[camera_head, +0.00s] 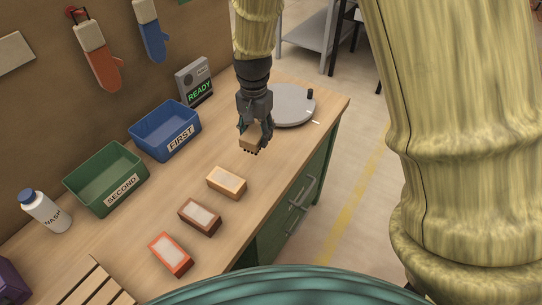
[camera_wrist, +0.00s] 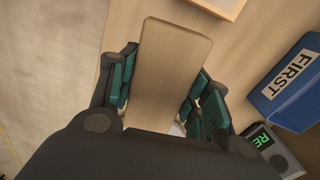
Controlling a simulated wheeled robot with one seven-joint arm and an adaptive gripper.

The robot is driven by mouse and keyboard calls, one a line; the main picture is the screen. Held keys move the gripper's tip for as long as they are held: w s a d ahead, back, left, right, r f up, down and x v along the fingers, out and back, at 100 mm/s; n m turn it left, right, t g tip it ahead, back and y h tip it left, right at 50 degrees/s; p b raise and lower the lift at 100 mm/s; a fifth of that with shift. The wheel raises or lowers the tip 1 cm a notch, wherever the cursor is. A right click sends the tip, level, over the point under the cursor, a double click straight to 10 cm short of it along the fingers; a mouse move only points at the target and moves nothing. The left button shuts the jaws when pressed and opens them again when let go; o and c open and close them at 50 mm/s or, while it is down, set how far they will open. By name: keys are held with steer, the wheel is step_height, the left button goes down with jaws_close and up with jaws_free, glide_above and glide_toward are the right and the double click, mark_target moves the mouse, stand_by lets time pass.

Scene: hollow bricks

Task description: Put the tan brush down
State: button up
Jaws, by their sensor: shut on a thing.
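My gripper (camera_head: 256,130) is shut on the tan brush (camera_head: 249,138) above the far part of the bench, in front of the grey round plate. In the wrist view the brush (camera_wrist: 168,75) is a plain tan block between the teal finger pads, its long side running away from the palm. Small dark tips show under it in the head view; I cannot tell whether they are bristles or fingertips. The brush looks apart from the bench (camera_head: 285,160), but the exact gap is unclear.
A tan brick (camera_head: 226,182), a brown brick (camera_head: 200,216) and an orange brick (camera_head: 171,254) lie in a row nearer me. A blue FIRST bin (camera_head: 165,130), green SECOND bin (camera_head: 106,178), READY box (camera_head: 195,82) and bottle (camera_head: 45,211) stand left. The grey plate (camera_head: 293,106) is behind.

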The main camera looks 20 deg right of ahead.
steer(key=s+f+m, duration=0.2)
steer(key=s+m, duration=0.1)
steer(key=s, duration=0.1)
steer(key=s+f+m, duration=0.2)
steer(key=s+m, duration=0.1)
steer(key=s+f+m, duration=0.2)
steer(key=s+m, duration=0.2)
steer(key=shift+s+d+f, duration=0.15)
steer(key=shift+s+d, duration=0.2)
steer(key=shift+d, duration=0.05)
steer(key=shift+d+m, duration=0.1)
steer(key=shift+m, duration=0.2)
steer(key=w+p, duration=0.1)
steer(key=w, duration=0.4)
steer(key=w+d+f+p, duration=0.1)
steer(key=w+p, duration=0.1)
steer(key=w, duration=0.3)
steer(key=w+d+p, duration=0.1)
steer(key=w, duration=0.4)
steer(key=shift+w+d+f+p, duration=0.15)
steer(key=shift+w+f+p, duration=0.05)
steer(key=shift+f+p, duration=1.1)
steer(key=shift+f, duration=0.8)
steer(key=shift+f, duration=0.15)
steer(key=o, duration=1.1)
steer(key=shift+o, duration=0.2)
steer(key=shift+r, duration=0.25)
